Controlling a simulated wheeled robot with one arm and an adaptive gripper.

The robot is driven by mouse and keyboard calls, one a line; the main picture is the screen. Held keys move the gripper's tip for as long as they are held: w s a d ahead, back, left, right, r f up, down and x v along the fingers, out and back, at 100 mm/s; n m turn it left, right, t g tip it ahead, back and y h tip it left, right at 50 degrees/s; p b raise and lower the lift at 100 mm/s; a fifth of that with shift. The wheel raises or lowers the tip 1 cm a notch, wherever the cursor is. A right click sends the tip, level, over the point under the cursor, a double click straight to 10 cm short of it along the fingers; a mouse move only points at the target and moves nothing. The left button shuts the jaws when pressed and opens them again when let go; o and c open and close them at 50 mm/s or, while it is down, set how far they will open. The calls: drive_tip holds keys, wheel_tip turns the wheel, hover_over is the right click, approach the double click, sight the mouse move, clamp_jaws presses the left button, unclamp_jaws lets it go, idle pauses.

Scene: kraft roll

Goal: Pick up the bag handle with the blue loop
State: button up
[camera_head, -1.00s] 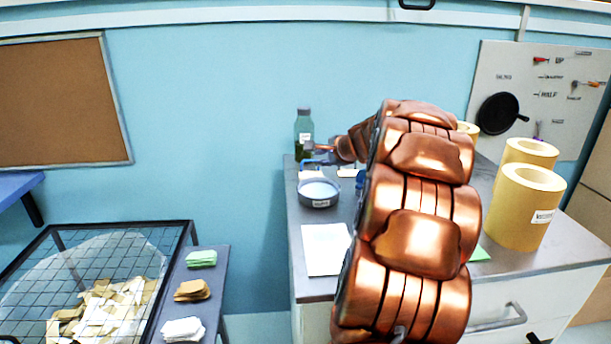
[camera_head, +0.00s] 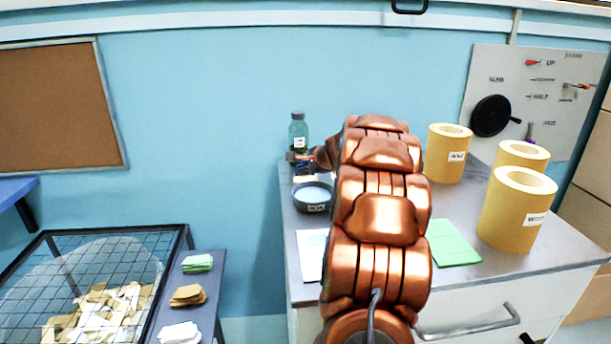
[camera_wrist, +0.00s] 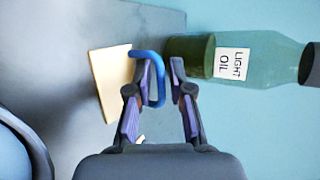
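The blue loop (camera_wrist: 157,78) stands out from the end of a flat tan piece (camera_wrist: 109,82) on the grey counter in the wrist view. My gripper (camera_wrist: 166,72) is at the loop, with its two fingers apart. In the head view my gripper (camera_head: 295,157) is small, at the counter's far left corner, and my arm hides part of the counter.
A green bottle labelled LIGHT OIL (camera_wrist: 232,61) stands close to the right finger. A round dish (camera_head: 312,197) is in front of my gripper. Kraft rolls (camera_head: 515,215) stand on the counter's right side, with a green sheet (camera_head: 452,243) and a white sheet (camera_head: 310,255) nearer the front.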

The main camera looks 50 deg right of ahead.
clamp_jaws()
